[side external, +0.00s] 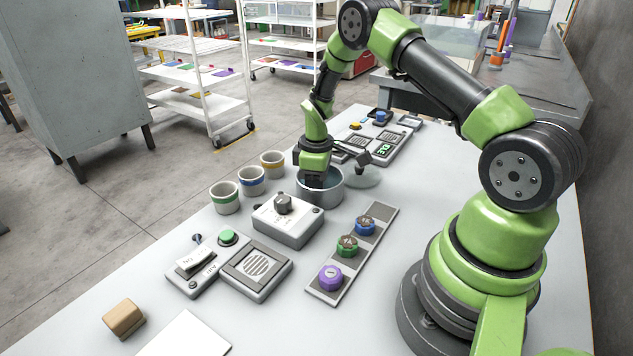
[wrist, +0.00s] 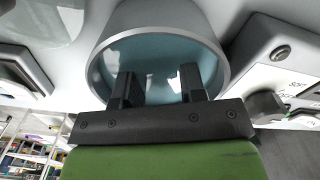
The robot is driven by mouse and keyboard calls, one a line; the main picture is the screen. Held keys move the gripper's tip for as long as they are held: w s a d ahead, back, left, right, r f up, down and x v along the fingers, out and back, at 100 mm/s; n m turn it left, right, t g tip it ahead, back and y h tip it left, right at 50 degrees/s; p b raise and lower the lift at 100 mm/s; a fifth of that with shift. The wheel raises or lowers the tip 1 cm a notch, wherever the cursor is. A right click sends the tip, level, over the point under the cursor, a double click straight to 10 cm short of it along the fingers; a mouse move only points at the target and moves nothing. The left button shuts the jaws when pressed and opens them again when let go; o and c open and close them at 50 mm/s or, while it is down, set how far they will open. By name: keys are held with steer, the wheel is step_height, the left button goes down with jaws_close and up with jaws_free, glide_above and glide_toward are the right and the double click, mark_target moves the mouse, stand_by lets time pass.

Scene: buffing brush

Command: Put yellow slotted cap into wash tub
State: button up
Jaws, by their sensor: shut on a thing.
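The wash tub (side external: 333,196) is a round grey tub behind the white box with a dark knob. In the wrist view the wash tub (wrist: 217,42) fills the upper middle, with a bluish inside. My gripper (side external: 314,181) points down into the mouth of the tub. In the wrist view my gripper (wrist: 160,84) has its two dark fingers a gap apart, over the tub's inside. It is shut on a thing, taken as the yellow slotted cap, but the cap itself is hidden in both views.
A tray (side external: 322,291) holds purple (side external: 330,278), green (side external: 347,246) and blue (side external: 365,225) caps, with its far end bare. Three banded cups (side external: 225,199) stand left of the tub.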

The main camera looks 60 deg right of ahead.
steer(key=shift+f, duration=0.1)
steer(key=o, duration=0.6)
